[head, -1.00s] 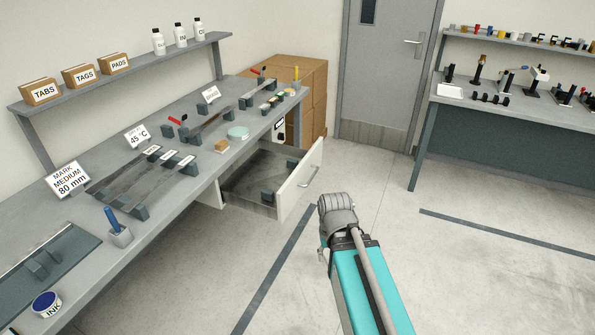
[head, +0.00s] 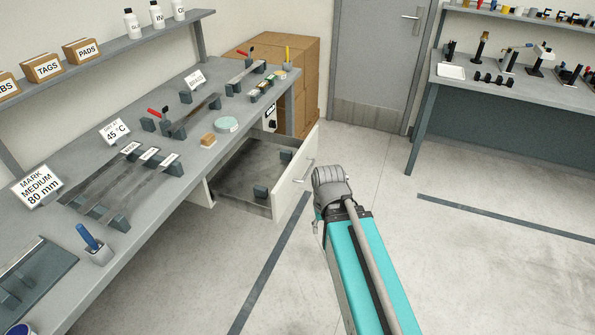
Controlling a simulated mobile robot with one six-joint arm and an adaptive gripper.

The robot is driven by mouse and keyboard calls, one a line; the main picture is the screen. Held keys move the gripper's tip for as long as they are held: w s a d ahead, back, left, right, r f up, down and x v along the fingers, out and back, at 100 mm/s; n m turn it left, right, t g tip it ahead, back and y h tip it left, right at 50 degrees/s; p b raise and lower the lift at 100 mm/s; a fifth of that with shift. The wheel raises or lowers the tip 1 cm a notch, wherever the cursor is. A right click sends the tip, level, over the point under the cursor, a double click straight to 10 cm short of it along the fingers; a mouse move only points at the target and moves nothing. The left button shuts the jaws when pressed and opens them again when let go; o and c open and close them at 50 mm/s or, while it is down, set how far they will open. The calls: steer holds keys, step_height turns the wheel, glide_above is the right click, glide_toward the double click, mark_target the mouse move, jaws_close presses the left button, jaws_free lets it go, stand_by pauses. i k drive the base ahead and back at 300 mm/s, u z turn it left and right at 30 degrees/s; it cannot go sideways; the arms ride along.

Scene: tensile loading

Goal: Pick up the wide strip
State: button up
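Several dark, thin strips lie side by side on grey support blocks on the left bench in the head view. Small white labels stand at their far ends. The leftmost label (head: 130,148) seems to read WIDE, but the print is too small to be sure. The strip by it (head: 103,172) is the leftmost of the group and lies flat across its supports. My arm, with a teal link and a grey joint, is at the lower middle, over the floor and apart from the bench. My gripper's fingers do not show.
An open drawer (head: 248,168) juts from the bench between the strips and my arm. A sign (head: 37,187) reads MARK MEDIUM 80 mm. The floor (head: 400,250) to the right is clear.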

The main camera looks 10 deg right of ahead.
mark_target(72, 195)
steer(key=u, duration=1.3)
